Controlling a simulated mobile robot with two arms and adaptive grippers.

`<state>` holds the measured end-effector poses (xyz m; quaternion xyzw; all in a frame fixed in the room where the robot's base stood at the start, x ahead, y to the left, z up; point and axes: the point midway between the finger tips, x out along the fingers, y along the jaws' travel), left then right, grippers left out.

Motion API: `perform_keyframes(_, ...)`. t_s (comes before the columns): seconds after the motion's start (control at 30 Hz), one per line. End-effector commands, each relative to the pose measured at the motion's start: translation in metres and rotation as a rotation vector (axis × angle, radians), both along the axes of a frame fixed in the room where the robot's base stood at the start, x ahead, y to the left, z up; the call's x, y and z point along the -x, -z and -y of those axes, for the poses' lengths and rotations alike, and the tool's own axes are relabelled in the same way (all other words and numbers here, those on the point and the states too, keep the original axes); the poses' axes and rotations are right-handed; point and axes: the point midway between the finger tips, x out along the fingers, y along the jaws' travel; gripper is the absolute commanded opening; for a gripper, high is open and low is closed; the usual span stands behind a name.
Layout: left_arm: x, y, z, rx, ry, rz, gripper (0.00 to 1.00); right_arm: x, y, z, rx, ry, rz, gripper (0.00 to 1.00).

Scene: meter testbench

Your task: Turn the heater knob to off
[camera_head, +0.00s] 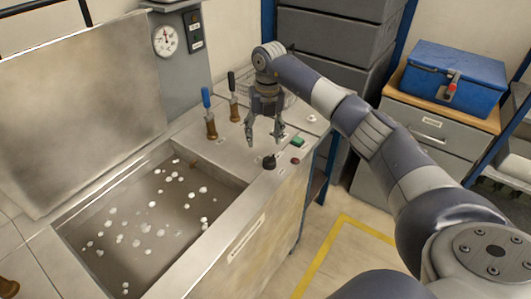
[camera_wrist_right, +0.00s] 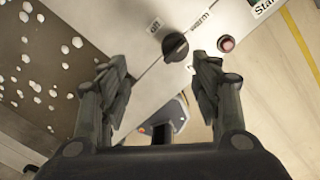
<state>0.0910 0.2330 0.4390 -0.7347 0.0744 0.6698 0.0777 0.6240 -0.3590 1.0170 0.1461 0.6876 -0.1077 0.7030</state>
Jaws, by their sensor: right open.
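The black heater knob (camera_head: 269,161) sits on the metal ledge at the bench's front edge. In the right wrist view the knob (camera_wrist_right: 176,46) lies beyond the fingertips, between the two fingers in the picture. A short label is at its upper left and a "warm" label at its upper right; another below it is partly hidden. Its exact setting is hard to read. My right gripper (camera_head: 265,140) is open and empty, pointing down, just behind the knob and apart from it. It also shows in the right wrist view (camera_wrist_right: 160,78). My left gripper is not in view.
A red button (camera_head: 295,161) and a green button (camera_head: 298,141) are right of the knob. Valve levers with blue (camera_head: 208,112) and black (camera_head: 233,96) handles stand behind, left of the gripper. A sunken basin (camera_head: 150,220) with white bubbles lies left. A blue toolbox (camera_head: 455,75) sits on drawers.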

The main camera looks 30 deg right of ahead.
Motion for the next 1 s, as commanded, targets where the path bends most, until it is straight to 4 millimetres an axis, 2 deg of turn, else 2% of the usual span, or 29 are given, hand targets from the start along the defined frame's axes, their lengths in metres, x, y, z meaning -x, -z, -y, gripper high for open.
perform_keyframes(0.07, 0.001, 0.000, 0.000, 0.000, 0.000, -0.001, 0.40, 0.004, -0.005, 0.014, 0.035, 0.024, -0.024, 0.58)
perform_keyframes(0.17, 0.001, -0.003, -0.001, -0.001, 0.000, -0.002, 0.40, 0.007, -0.002, 0.020, 0.052, 0.035, -0.039, 0.58)
perform_keyframes(0.7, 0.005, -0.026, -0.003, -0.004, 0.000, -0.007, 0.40, 0.007, 0.087, 0.018, 0.047, 0.033, -0.038, 0.58)
perform_keyframes(0.83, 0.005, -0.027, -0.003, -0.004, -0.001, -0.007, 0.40, 0.007, 0.097, 0.018, 0.048, 0.033, -0.036, 0.58)
perform_keyframes(1.0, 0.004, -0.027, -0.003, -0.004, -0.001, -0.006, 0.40, 0.007, 0.101, 0.018, 0.048, 0.031, -0.035, 0.58)
